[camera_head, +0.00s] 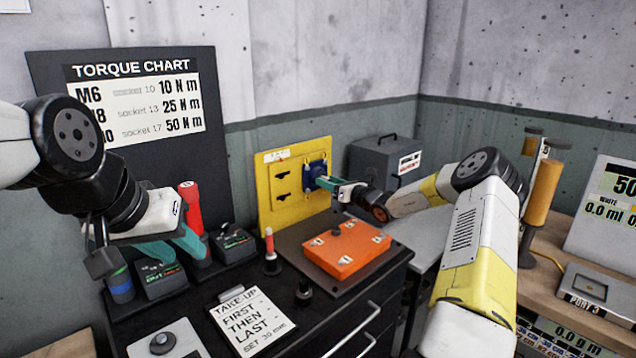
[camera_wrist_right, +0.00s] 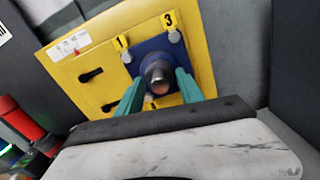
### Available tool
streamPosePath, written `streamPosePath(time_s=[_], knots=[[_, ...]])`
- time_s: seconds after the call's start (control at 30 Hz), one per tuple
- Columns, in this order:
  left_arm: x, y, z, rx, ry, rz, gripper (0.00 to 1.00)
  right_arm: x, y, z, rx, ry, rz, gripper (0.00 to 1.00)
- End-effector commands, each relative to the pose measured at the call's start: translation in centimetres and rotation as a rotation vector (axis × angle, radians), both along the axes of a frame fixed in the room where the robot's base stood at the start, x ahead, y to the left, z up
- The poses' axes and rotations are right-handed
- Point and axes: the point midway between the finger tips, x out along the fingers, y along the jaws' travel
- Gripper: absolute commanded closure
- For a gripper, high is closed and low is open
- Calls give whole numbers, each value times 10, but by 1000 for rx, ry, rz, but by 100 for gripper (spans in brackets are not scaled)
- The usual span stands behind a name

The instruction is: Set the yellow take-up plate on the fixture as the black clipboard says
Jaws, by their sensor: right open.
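The yellow plate (camera_head: 290,210) stands upright at the back of the black bench, carrying a blue square flange (camera_head: 317,170) with a protruding grey round end (camera_wrist_right: 157,74). Number tags 1 and 3 show near grey bolt heads at the flange corners; a lower tag is partly hidden. My right gripper (camera_head: 323,183) is open, its teal fingers either side of the grey end in the wrist view (camera_wrist_right: 158,90); contact is unclear. My left gripper (camera_head: 172,248) is open and empty above the bench's left side.
An orange plate (camera_head: 346,248) lies on the bench before the yellow plate. A red-handled tool (camera_head: 191,208), black holders (camera_head: 232,242) and a red-tipped post (camera_head: 270,252) stand to the left. A grey box (camera_head: 385,160) is behind. A torque chart (camera_head: 137,100) stands back left.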

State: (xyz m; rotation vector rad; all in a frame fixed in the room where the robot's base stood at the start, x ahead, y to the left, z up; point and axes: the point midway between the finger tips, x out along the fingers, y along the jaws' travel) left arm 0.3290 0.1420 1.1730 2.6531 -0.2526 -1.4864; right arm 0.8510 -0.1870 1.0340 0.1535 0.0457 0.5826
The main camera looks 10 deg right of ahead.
Motion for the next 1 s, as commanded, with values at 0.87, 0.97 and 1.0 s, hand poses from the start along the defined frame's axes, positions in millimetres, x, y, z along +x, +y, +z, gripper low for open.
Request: streamPosePath(time_s=[0.87, 0.97, 1.0], knots=[[0, 0, 0, 0, 0, 0, 64, 8, 5, 0, 0, 0, -1, 100], [0, 0, 0, 0, 0, 0, 64, 8, 5, 0, 0, 0, -1, 100], [0, 0, 0, 0, 0, 0, 64, 8, 5, 0, 0, 0, -1, 100]])
